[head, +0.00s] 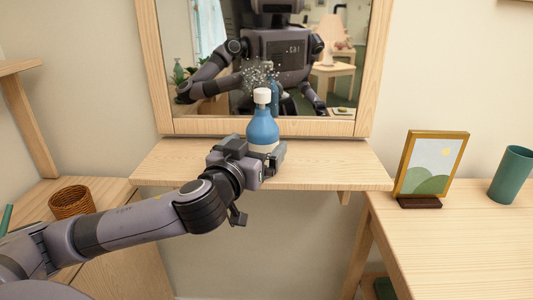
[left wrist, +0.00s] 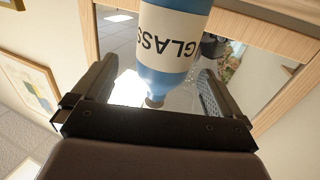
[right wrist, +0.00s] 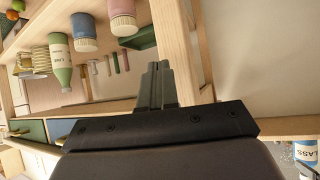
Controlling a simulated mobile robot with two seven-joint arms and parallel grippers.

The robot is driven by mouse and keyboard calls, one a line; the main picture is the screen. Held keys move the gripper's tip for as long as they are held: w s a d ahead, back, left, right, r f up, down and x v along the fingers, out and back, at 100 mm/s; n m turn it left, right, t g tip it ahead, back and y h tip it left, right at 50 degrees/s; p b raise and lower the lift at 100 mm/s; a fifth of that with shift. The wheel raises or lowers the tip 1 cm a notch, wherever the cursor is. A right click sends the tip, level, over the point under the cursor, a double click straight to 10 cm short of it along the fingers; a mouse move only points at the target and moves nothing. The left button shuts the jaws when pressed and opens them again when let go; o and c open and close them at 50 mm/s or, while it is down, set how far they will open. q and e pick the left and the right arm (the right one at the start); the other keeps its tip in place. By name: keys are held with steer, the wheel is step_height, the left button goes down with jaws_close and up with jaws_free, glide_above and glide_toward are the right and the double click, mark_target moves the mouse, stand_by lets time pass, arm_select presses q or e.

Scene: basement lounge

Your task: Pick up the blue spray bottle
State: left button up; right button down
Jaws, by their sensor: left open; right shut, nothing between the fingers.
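The blue spray bottle (head: 262,130), with a white cap and pale label, stands upright on the wooden shelf in front of the mirror. My left gripper (head: 272,158) is at its lower part, hiding some of the label. In the left wrist view the bottle (left wrist: 170,45) appears upside down, its label reading "GLASS", between the spread fingers of my left gripper (left wrist: 157,82). Gaps show on both sides, so it is not clamped. My right gripper (right wrist: 158,82) is shut and empty, away from the bottle. A blue bottle with similar lettering (right wrist: 306,153) is cut off at the right wrist view's edge.
The framed mirror (head: 263,127) rises behind the shelf (head: 335,175). A picture frame (head: 432,163) and green cup (head: 510,175) stand on the right table. A woven basket (head: 72,202) is at left. The right wrist view shows a rack with a green bottle (right wrist: 60,62) and other containers.

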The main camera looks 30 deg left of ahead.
arm_select(q)
steer(key=shift+w+a+r, duration=0.15)
steer(key=shift+w, duration=0.3)
steer(key=shift+w+a+r, duration=0.1)
steer(key=shift+w+a, duration=0.05)
steer(key=shift+w, duration=0.3)
steer(key=shift+f+p+x, duration=0.2)
steer(key=shift+p+x, duration=0.55)
steer(key=shift+x, duration=1.9)
steer(key=shift+a, duration=0.2)
steer(key=shift+c, duration=0.3)
steer(key=c, duration=1)
steer(key=shift+r, duration=0.15)
steer(key=c, duration=0.5)
steer(key=shift+o, duration=0.2)
